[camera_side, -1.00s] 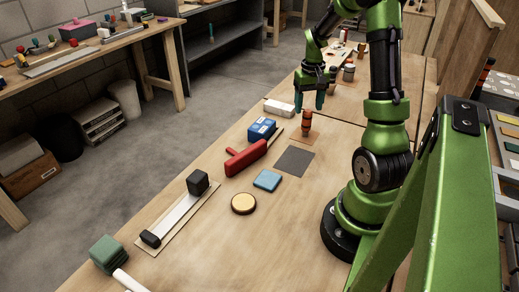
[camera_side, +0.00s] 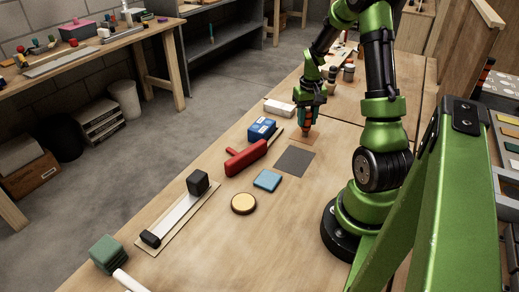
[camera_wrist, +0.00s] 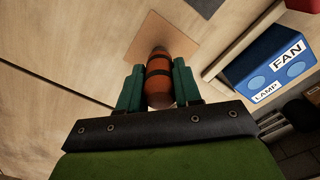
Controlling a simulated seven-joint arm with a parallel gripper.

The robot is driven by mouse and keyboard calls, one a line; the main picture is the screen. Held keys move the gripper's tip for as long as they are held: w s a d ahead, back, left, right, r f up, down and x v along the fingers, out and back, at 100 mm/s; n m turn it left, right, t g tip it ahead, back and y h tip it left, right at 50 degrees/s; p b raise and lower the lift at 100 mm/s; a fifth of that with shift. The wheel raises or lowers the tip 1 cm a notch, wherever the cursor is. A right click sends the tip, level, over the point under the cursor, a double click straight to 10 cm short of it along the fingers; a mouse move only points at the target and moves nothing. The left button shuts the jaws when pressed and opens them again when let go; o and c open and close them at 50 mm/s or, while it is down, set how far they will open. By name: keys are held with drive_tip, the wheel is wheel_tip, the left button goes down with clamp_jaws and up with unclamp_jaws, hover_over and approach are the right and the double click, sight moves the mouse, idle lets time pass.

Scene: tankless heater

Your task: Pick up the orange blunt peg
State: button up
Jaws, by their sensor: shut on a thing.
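The orange blunt peg (camera_wrist: 158,68) has dark bands and stands upright on a tan square mat (camera_wrist: 185,38). In the wrist view the green fingers of my gripper (camera_wrist: 158,85) are shut on it, one on each side. In the side view my gripper (camera_side: 309,112) is down around the peg (camera_side: 306,127), whose lower part shows below the fingers. The peg's base appears to be on or very close to the mat (camera_side: 312,139); any gap is too small to tell.
A blue box labelled FAN and LAMP (camera_wrist: 265,72) stands close by, also in the side view (camera_side: 261,129). A white block (camera_side: 279,107), a red tool (camera_side: 246,157), a dark grey square (camera_side: 295,160) and a light blue square (camera_side: 267,180) lie near. Small jars (camera_side: 348,72) stand behind.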

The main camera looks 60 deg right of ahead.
sight(308, 111)
clamp_jaws()
drive_tip(key=shift+r, duration=0.8)
wheel_tip(308, 111, up, 2)
drive_tip(key=shift+a+r, duration=0.1)
drive_tip(key=shift+r, duration=0.05)
drive_tip(key=s+a+r, duration=0.1)
drive_tip(key=s+a, duration=0.9)
drive_tip(key=a, duration=0.2)
drive_tip(key=shift+s, duration=0.2)
